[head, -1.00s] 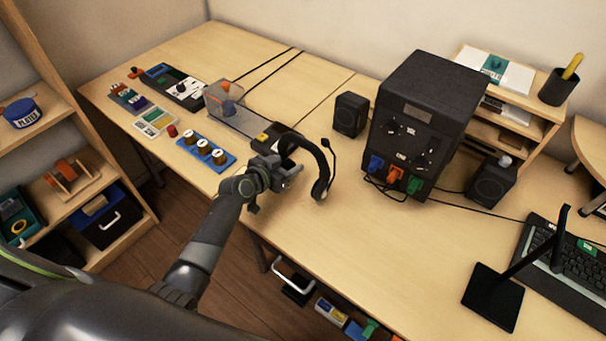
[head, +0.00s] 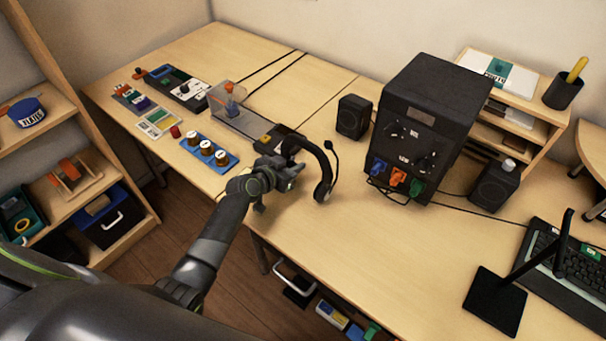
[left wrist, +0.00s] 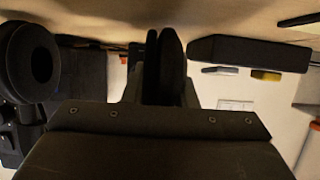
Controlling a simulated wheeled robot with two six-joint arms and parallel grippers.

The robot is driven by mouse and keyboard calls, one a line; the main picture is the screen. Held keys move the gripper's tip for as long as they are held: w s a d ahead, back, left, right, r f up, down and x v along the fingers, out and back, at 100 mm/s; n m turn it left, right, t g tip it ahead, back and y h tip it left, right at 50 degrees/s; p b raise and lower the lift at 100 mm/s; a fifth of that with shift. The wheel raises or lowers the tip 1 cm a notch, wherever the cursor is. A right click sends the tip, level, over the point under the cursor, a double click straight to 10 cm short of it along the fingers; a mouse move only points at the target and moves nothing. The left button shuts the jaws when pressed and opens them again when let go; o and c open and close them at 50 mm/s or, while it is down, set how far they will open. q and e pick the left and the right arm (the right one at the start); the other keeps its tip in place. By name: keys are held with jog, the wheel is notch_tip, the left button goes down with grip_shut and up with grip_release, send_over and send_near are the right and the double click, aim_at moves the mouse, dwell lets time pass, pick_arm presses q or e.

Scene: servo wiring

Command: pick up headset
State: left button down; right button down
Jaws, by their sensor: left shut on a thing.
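The black headset (head: 323,168) with its thin boom microphone is at the desk's front edge in the head view. My left gripper (head: 284,172) is at the headset's left side and shut on it; the fingers partly hide the gripped part. In the left wrist view, the dark gripper (left wrist: 163,75) is shut at the centre, with a round black ear cushion (left wrist: 36,58) at the left. Whether the headset is clear of the desk cannot be told. My right gripper does not show.
A black box (head: 418,125) with coloured connectors stands between two speakers (head: 353,116). A clear box (head: 231,104) and a blue tray with several knobs (head: 210,151) lie left of the headset. An empty black stand (head: 495,298) is at the right. The desk's front middle is clear.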

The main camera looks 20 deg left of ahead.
pick_arm(q)
jog(key=shift+r, duration=0.15)
notch_tip(320, 180, up, 10)
jog(key=shift+f+p, duration=0.1)
jog(key=shift+p, duration=0.45)
dwell(0.9)
